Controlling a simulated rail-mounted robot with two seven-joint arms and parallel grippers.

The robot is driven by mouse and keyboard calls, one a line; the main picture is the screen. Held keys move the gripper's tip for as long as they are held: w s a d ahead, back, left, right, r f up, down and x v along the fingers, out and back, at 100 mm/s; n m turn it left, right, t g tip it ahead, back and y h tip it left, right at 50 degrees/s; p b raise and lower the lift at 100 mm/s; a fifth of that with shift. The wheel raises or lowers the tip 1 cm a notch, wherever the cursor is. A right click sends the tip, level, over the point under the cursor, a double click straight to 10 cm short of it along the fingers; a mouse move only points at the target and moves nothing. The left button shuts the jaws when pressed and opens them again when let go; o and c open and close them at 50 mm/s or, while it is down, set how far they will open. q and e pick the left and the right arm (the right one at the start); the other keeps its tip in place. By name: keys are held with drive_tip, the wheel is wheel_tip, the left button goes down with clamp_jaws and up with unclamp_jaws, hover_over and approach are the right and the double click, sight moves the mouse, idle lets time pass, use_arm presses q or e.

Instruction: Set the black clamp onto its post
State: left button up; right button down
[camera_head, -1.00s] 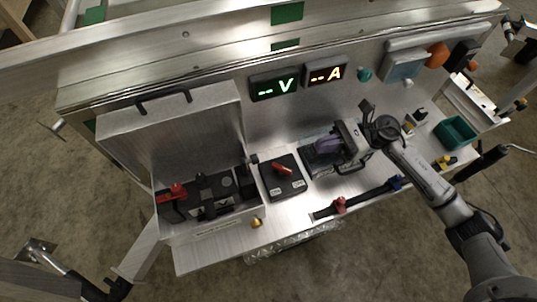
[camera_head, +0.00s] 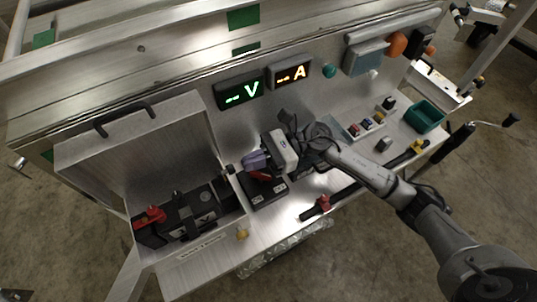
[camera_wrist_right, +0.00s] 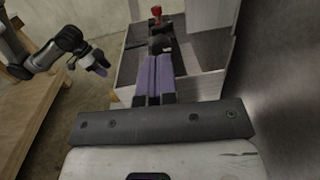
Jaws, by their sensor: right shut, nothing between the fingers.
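The battery box (camera_head: 193,250) stands open at the left of the bench in the head view, with a dark battery (camera_head: 205,196) inside. A red clamp (camera_head: 150,215) sits at the battery's left end. A small black piece (camera_head: 230,170) at the box's right side looks like the black clamp, but I cannot tell whether it touches a post. My right gripper (camera_head: 255,161), with purple fingers, is shut and empty to the right of the box, above the switch. In the right wrist view its fingers (camera_wrist_right: 155,78) point towards the box. My left gripper (camera_wrist_right: 98,66) shows small at the left there; its opening is unclear.
The red-knobbed switch box (camera_head: 265,193) is partly under my right gripper. The box's raised lid (camera_head: 140,150) stands behind the battery. A dark bar with a red fitting (camera_head: 322,204) lies along the front edge. A teal bin (camera_head: 426,116) is at the right.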

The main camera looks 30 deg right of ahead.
drive_tip(key=shift+w+a, duration=0.15)
drive_tip(key=shift+a, duration=0.7)
